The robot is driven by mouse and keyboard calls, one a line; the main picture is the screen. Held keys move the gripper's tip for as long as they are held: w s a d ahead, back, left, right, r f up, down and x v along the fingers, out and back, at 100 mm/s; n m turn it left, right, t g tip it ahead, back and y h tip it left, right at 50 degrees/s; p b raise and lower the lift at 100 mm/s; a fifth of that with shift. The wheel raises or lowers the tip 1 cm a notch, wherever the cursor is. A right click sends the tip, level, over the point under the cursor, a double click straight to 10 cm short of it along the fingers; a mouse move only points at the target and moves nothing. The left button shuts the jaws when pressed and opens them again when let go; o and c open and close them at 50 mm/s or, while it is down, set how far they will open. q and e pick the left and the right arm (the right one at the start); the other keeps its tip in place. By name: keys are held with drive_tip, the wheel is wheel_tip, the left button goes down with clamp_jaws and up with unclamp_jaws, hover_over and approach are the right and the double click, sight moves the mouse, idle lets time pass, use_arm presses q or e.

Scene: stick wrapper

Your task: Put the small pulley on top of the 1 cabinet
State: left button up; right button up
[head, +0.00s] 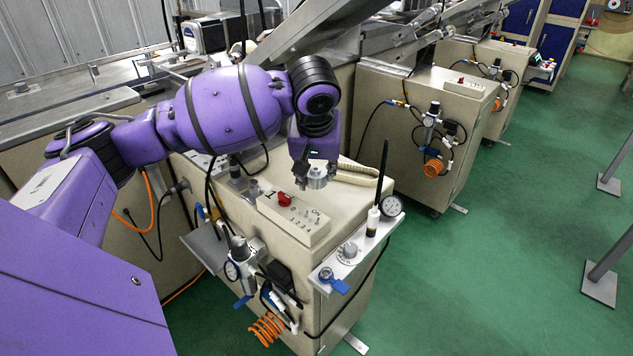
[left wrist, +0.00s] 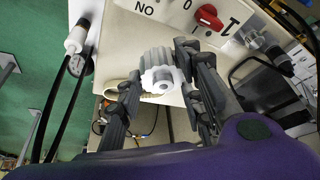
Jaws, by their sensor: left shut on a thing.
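The small pulley (head: 317,172) is a grey-white toothed wheel. In the left wrist view it (left wrist: 158,75) sits between the two dark fingers, with its bored end facing the camera. My left gripper (head: 316,183) is shut on it. In the head view the gripper points down over the top of the beige 1 cabinet (head: 340,290), behind the control box. I cannot tell whether the pulley touches the cabinet top. My right gripper is not in view.
The control box (head: 305,235) has a red knob (head: 284,199). A gauge (head: 391,205) and a dark upright rod (head: 383,170) stand at the cabinet's right edge. A pale hose (head: 358,170) lies behind the pulley. More beige cabinets (head: 400,150) stand beyond.

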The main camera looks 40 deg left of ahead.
sight(316, 184)
use_arm(q)
wheel_tip(316, 184, down, 3)
drive_tip(key=shift+r, duration=0.1)
drive_tip(key=shift+s+f, duration=0.1)
drive_tip(key=shift+f, duration=0.2)
drive_tip(key=shift+f+p, duration=0.25)
drive_tip(key=shift+p, duration=0.1)
drive_tip(key=o, duration=1.3)
drive_tip(key=shift+c, duration=0.2)
